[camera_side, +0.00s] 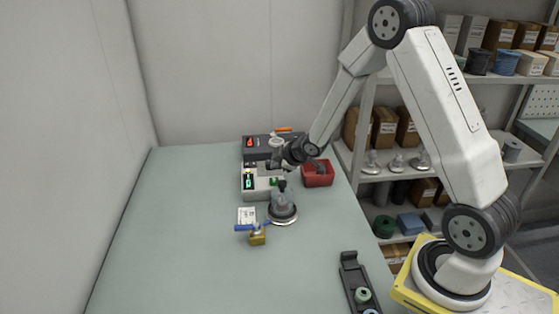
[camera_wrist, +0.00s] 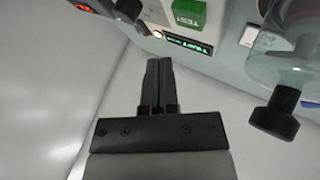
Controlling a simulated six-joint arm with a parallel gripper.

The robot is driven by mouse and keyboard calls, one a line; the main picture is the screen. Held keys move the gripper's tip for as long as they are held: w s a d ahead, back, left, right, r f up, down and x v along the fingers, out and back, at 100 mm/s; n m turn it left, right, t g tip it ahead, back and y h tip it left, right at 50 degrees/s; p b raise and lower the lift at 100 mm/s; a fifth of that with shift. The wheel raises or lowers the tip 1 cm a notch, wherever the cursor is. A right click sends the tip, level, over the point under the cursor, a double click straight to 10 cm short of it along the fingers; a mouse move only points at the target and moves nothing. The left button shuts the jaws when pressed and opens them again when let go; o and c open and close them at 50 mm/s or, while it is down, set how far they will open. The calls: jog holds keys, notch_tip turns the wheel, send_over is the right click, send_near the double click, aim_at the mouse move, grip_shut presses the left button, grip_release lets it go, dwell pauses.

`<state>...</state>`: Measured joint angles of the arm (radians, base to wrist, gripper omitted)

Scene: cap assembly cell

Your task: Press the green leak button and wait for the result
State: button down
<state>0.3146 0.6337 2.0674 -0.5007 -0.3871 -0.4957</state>
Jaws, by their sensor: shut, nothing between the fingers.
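The light grey tester (camera_side: 247,194) stands at the back of the table with a lit green display (camera_side: 249,181). Its green button (camera_side: 273,181) is on the right of its face; in the wrist view this green block (camera_wrist: 188,13) is marked TEST. The display (camera_wrist: 188,42) is lit with green text too small to read surely. My gripper (camera_side: 272,166) is over the tester; in the wrist view its dark fingers (camera_wrist: 159,62) are together and empty. The fingertips appear apart from the green button in the wrist view.
A clear vessel with a black knob (camera_wrist: 275,112) stands close to the right, on a round metal base (camera_side: 283,217). A dark box with a red display (camera_side: 249,142) is behind, a red bin (camera_side: 318,174) to the right. A blue-handled brass valve (camera_side: 257,238) lies in front. The table's left is clear.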

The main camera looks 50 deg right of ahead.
jog(key=shift+r, duration=1.35)
jog(key=shift+s+a, duration=0.1)
jog(key=shift+s+a+r, duration=0.15)
jog(key=shift+s+a, duration=0.05)
jog(key=s+a+m+g, duration=0.1)
jog(key=s, duration=0.1)
jog(key=s+a+r+m+g, duration=0.1)
jog(key=s+a, duration=0.1)
jog(key=s, duration=0.1)
jog(key=s+a+r+m, duration=0.1)
jog(key=s+a+m, duration=0.1)
jog(key=shift+s+a+g+h, duration=0.15)
jog(key=shift+s+g+h, duration=0.15)
jog(key=shift+g, duration=0.1)
jog(key=s+a+m+g+y, duration=0.1)
jog(key=s+a+m+g, duration=0.2)
jog(key=s, duration=0.9)
jog(key=a+m, duration=0.1)
jog(key=a, duration=0.2)
jog(key=shift+s+a+r+g, duration=0.3)
jog(key=shift+s+a+g, duration=0.05)
jog(key=shift+s+g, duration=0.05)
jog(key=shift+w, duration=0.15)
